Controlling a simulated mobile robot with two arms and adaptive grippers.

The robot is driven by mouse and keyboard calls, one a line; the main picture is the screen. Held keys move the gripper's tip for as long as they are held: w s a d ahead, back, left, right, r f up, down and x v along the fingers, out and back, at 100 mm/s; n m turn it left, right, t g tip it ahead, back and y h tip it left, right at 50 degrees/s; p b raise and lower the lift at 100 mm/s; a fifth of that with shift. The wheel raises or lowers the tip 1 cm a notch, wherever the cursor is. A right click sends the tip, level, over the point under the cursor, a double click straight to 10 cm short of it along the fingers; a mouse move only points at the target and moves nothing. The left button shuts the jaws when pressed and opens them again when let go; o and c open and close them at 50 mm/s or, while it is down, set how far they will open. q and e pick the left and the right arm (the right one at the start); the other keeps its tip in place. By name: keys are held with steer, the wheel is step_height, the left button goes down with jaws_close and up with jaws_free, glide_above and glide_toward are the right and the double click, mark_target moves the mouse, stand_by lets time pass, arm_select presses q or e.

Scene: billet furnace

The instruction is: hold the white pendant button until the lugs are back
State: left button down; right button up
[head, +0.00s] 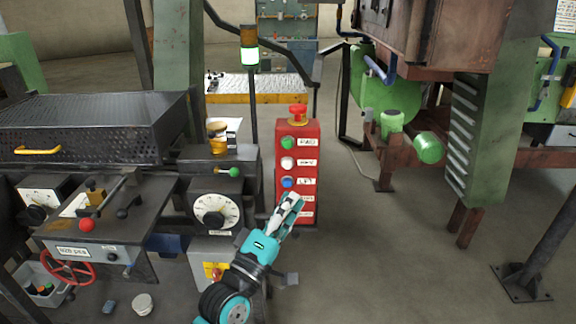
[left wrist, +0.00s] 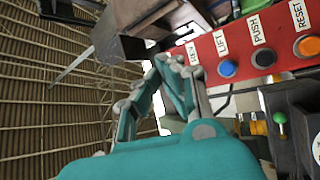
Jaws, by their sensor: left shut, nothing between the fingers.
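The red pendant box (head: 313,185) stands upright in the middle of the head view. Its white button (head: 288,162) sits between a green button (head: 288,143) above and a blue one (head: 287,183) below. My left gripper (head: 297,200) is shut and empty; it comes up from below and covers the pendant's lower buttons. In the left wrist view the gripper's fingers (left wrist: 168,68) are near a pale button (left wrist: 191,52), left of the blue button labelled LIFT. I cannot tell whether they touch it. I cannot make out the lugs. My right gripper is not in view.
A black machine with a dial (head: 213,211) and a red handwheel (head: 68,267) stands left of the pendant. A red mushroom knob (head: 298,113) tops the pendant. Floor to the right is open, up to a green column (head: 488,130).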

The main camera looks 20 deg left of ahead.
mark_target(287, 164)
arm_select(q)
steer(key=shift+w+a+b, duration=0.4)
steer(key=shift+w+b, duration=0.05)
steer(key=shift+w, duration=0.95)
steer(key=shift+w+a+b, duration=0.4)
steer(key=shift+w+b, duration=0.1)
steer(key=shift+w, duration=0.95)
steer(key=shift+w+a+b, duration=0.4)
steer(key=shift+w+b, duration=0.05)
steer(key=shift+w, duration=0.95)
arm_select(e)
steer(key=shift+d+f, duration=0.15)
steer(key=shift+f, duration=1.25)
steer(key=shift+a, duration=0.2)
arm_select(q)
steer(key=shift+w+a, duration=0.1)
steer(key=shift+w, duration=0.3)
steer(key=shift+w+a, duration=0.15)
steer(key=shift+w, duration=0.3)
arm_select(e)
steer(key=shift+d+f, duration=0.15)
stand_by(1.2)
